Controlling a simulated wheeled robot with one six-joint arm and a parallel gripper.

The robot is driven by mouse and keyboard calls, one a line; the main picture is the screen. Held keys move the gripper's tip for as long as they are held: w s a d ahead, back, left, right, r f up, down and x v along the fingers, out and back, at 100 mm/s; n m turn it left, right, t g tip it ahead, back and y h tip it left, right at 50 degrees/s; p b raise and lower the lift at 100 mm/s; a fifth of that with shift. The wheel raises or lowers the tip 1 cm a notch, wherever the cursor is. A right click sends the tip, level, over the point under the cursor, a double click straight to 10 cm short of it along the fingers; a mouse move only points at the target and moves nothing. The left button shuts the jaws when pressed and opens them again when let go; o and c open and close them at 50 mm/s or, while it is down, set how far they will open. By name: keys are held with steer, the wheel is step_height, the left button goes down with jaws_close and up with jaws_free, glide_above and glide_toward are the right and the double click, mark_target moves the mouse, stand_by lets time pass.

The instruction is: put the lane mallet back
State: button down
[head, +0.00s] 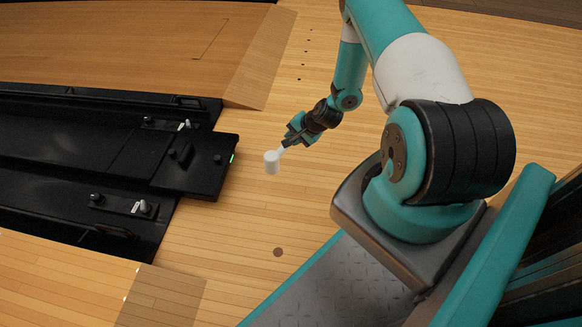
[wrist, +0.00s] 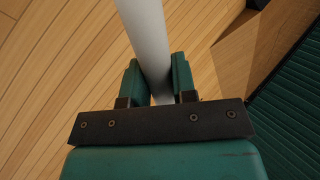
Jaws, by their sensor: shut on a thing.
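The lane mallet (head: 272,162) shows in the head view as a small white cylindrical head on a short pale handle, held in the air over the wooden floor. My gripper (head: 287,144) is shut on its handle. In the wrist view the mallet's light grey handle (wrist: 146,40) runs up and out of the top of the picture, between the two green fingers of my gripper (wrist: 157,82). The mallet's head is outside the wrist view.
A black machine frame (head: 60,150) fills the left, with a black block (head: 195,165) carrying a green light jutting right, close to the mallet. Small levers (head: 184,126) sit on the frame. A ribbed dark green surface (wrist: 290,110) shows at right in the wrist view.

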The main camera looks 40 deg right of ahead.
step_height(320, 180, down, 11)
steer(key=b, duration=0.5)
steer(key=shift+r, duration=0.25)
steer(key=c, duration=0.9)
jaws_free()
